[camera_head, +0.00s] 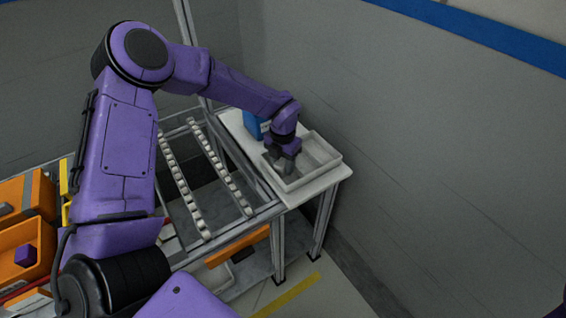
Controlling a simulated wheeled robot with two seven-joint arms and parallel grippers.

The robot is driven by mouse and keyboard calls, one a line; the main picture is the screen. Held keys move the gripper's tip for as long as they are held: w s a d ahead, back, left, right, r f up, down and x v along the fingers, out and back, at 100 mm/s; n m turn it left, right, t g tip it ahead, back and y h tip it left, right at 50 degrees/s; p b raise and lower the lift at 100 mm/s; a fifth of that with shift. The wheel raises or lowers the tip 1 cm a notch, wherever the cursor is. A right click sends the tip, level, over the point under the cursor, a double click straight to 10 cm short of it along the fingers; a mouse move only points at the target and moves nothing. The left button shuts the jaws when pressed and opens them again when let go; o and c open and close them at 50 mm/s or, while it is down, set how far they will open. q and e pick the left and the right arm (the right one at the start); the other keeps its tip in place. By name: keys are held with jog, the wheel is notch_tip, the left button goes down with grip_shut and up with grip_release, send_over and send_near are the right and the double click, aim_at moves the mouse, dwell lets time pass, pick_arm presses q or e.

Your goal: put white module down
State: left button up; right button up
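My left gripper (287,164) reaches down into a pale, shallow tray (322,171) on a white-topped table (318,187). Its fingers are small, grey and partly merged with the tray's floor, so I cannot tell whether they are open or shut. I cannot make out a white module clearly; anything between or under the fingers is hidden by the gripper. My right gripper is not in view.
A blue object (253,125) stands behind the tray, near my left wrist. A roller rack (223,168) adjoins the table on the left. Orange bins (22,240) sit at the far left. A grey wall (430,150) rises close to the table's right.

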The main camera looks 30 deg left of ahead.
aim_at(283, 161)
pick_arm(q)
jog(key=o, duration=0.3)
notch_tip(283, 161, up, 12)
jog(key=shift+r, duration=0.2)
dwell(0.3)
